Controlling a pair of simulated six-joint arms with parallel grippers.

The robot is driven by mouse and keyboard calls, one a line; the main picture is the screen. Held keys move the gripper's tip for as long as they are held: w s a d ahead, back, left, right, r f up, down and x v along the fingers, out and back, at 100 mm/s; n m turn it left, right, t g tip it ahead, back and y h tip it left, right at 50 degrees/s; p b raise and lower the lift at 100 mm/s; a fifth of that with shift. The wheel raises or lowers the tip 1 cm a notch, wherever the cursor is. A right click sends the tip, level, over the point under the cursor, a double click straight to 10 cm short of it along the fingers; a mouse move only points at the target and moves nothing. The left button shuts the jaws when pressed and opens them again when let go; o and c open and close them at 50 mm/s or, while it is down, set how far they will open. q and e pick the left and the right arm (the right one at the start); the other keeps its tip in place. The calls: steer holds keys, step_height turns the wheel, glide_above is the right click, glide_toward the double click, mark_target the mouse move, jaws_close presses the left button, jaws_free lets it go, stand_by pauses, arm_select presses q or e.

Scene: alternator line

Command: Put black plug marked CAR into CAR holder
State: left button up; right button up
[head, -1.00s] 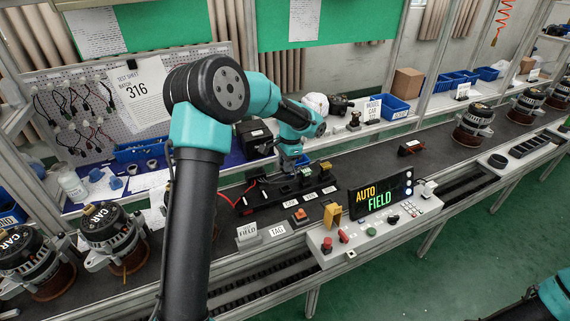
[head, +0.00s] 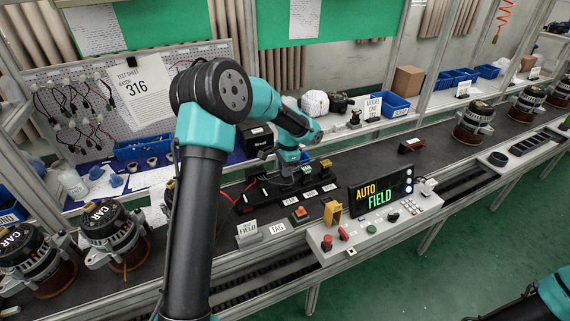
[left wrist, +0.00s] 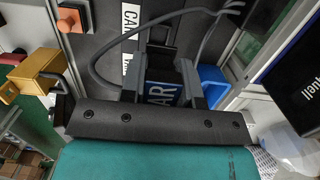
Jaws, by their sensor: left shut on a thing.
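My left gripper (head: 288,180) is low over the black holder strip (head: 248,206) on the conveyor-side bench. In the left wrist view my left gripper (left wrist: 160,85) is shut on a black plug (left wrist: 163,92) whose blue-and-white label shows "AR", its first letter being cut off. A white label reading "CA" (left wrist: 130,16) lies on the dark strip just beyond the fingers. The plug is hidden by the gripper in the head view. I cannot tell whether the plug touches the holder. My right gripper is not in view.
A control box (head: 380,222) with an AUTO FIELD display (head: 379,200) stands right of the strip. An orange button (head: 300,213) sits in front. A grey cable (left wrist: 105,75) loops beside the fingers. Alternators (head: 112,228) stand at left. A small dark block (head: 411,146) lies on the belt.

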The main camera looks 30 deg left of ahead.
arm_select(q)
steer(key=shift+f, duration=1.45)
steer(key=shift+f, duration=1.3)
stand_by(0.6)
steer(key=o, duration=1)
steer(key=shift+r, duration=0.1)
steer(key=r, duration=0.5)
steer(key=w+r, duration=0.1)
steer(key=r, duration=0.5)
steer(key=d+r, duration=0.1)
steer(key=r, duration=0.5)
steer(key=shift+w+d, duration=0.1)
steer(key=shift+w, duration=0.25)
steer(key=shift+d, duration=0.1)
